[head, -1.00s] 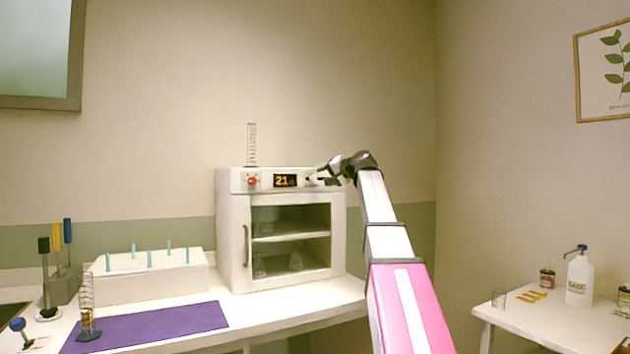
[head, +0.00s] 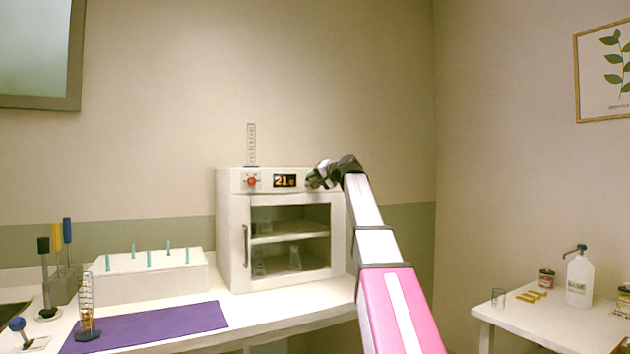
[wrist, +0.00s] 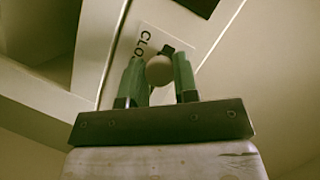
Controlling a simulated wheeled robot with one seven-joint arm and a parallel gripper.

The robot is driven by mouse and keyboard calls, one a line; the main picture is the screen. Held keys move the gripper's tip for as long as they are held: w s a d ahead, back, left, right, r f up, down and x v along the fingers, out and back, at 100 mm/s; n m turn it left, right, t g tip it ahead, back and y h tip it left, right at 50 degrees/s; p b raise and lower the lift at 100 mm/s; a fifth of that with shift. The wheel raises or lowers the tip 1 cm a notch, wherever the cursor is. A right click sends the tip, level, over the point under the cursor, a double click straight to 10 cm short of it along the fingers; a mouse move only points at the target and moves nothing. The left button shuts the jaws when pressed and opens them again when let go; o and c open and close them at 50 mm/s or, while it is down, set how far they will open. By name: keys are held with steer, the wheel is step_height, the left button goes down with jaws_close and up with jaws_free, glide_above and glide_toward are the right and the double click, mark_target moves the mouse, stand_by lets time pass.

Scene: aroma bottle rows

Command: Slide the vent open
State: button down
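The white oven-like cabinet (head: 236,230) stands on the counter in the head view, its glass door closed. My gripper (head: 312,180) is at the right end of its top front panel and hides that part of the panel. In the wrist view a round pale knob (wrist: 160,70) sits between the two green fingers of my gripper (wrist: 160,78). Both fingers appear to touch its sides. A label (wrist: 146,45) reading "CLO" shows beside the knob; the rest of its text is hidden. A dark slot end shows just behind the knob.
A red knob (head: 252,181) and a lit display (head: 285,181) are on the same panel. A clear cylinder (head: 252,145) stands on the cabinet top. A white rack (head: 150,275) and a purple mat (head: 160,325) lie to the left.

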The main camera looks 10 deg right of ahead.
steer(key=w+d, duration=0.3)
steer(key=d, duration=0.6)
steer(key=c, duration=0.9)
jaws_free()
steer(key=shift+o, duration=0.2)
steer(key=shift+s, duration=0.1)
steer(key=v, duration=1)
steer(key=shift+s+d, duration=0.25)
steer(key=shift+d, duration=0.05)
